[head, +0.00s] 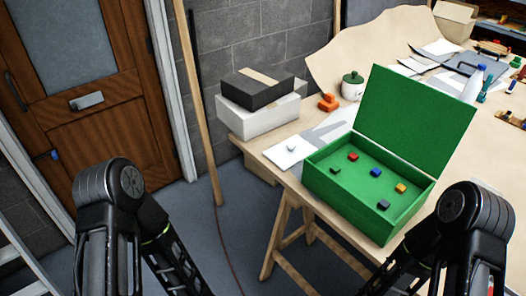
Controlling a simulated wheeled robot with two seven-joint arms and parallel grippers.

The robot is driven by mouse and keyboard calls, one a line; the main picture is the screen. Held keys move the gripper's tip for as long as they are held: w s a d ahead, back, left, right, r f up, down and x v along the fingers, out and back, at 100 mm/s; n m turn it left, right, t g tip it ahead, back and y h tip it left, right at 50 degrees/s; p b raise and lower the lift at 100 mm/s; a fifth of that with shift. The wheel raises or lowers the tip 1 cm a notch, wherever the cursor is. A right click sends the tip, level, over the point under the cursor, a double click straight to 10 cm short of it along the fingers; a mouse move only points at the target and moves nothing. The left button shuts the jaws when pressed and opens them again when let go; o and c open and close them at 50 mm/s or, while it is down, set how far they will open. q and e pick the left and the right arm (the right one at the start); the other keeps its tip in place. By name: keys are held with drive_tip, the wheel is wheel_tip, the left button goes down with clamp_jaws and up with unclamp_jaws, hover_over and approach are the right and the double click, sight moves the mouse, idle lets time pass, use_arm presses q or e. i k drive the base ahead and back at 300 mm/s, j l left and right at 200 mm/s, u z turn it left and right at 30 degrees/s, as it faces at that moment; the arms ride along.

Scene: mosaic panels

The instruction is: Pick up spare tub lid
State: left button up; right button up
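A flat white square piece with a small pale knob, which looks like the tub lid (284,157), lies on the table's near left corner, just left of a green box. The open green box (362,217) has its hinged lid (418,118) raised at the back. Small red, blue, yellow and dark blocks lie inside it. A green-and-white pot with a knobbed top (352,85) stands behind the green box. My left and right arms show at the bottom left and bottom right, but both grippers are out of view.
A black box (257,88) rests on a white box (258,117) at the table's left end. A wooden pole (201,110) stands left of the table.

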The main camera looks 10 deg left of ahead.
sight(287, 153)
drive_tip(key=z, duration=1.4)
drive_tip(key=j+z, duration=0.15)
drive_tip(key=j, duration=0.25)
drive_tip(key=k+j+z, duration=0.15)
drive_tip(key=j, duration=0.25)
drive_tip(key=k+j+z, duration=0.15)
drive_tip(key=j, duration=0.2)
drive_tip(key=j+z, duration=0.15)
drive_tip(key=j, duration=0.25)
drive_tip(key=k+j+z, duration=0.15)
drive_tip(key=j, duration=0.2)
